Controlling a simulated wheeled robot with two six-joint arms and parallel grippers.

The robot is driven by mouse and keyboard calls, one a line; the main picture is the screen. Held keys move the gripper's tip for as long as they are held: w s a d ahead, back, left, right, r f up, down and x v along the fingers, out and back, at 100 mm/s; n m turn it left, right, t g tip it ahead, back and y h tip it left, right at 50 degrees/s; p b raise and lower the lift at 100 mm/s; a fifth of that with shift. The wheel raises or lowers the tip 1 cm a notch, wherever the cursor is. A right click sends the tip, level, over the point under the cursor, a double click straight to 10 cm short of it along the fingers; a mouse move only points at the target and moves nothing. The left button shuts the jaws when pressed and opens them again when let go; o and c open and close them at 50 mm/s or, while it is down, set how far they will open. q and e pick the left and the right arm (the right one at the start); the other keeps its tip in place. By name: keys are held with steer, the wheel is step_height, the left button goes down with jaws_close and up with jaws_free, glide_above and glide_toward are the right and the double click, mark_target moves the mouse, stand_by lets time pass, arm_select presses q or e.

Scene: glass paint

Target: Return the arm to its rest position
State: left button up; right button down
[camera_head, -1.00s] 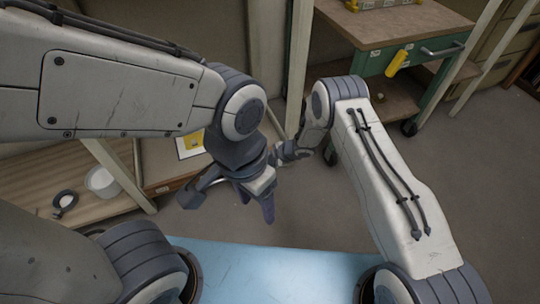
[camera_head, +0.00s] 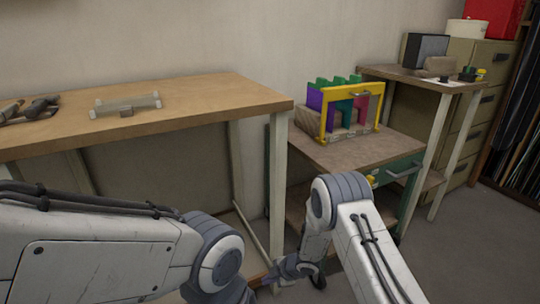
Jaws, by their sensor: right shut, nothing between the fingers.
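My right arm comes in from the lower right and bends at a grey joint. My right gripper (camera_head: 284,272) shows small and dark at the bottom middle, in front of the table legs; it is shut and holds nothing that I can see. My left arm comes in from the lower left, and its wrist leaves the frame at the bottom, so my left gripper is hidden below the edge.
A wooden table (camera_head: 190,97) at left bears a clear holder (camera_head: 128,104) and dark gloves (camera_head: 30,110). A cart (camera_head: 335,155) bears a yellow-framed rack (camera_head: 350,112) of coloured panels. A side table (camera_head: 412,77) and cabinet (camera_head: 480,110) stand right. Floor (camera_head: 465,230) at right is clear.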

steer(key=s+d+r+m+t+h, duration=0.15)
steer(key=r+m, duration=0.25)
steer(key=r, duration=0.6)
steer(key=s+r+m+h, duration=0.3)
steer(key=r, duration=0.7)
steer(key=s+d+r+m+g, duration=0.15)
steer(key=s+r, duration=0.25)
steer(key=s, duration=0.6)
steer(key=s+d+r+m+g, duration=0.1)
steer(key=s+r+m+g, duration=0.2)
steer(key=s, duration=0.6)
steer(key=s+d+r+m+g, duration=0.1)
steer(key=s+d+r+m, duration=0.2)
steer(key=s, duration=0.7)
step_height(320, 180, up, 39)
steer(key=a+p, duration=0.1)
steer(key=p, duration=3.7)
steer(key=shift+w+r+p, duration=0.2)
steer(key=shift+w+p, duration=0.1)
steer(key=shift+a+h, duration=0.1)
steer(key=shift+h, duration=0.15)
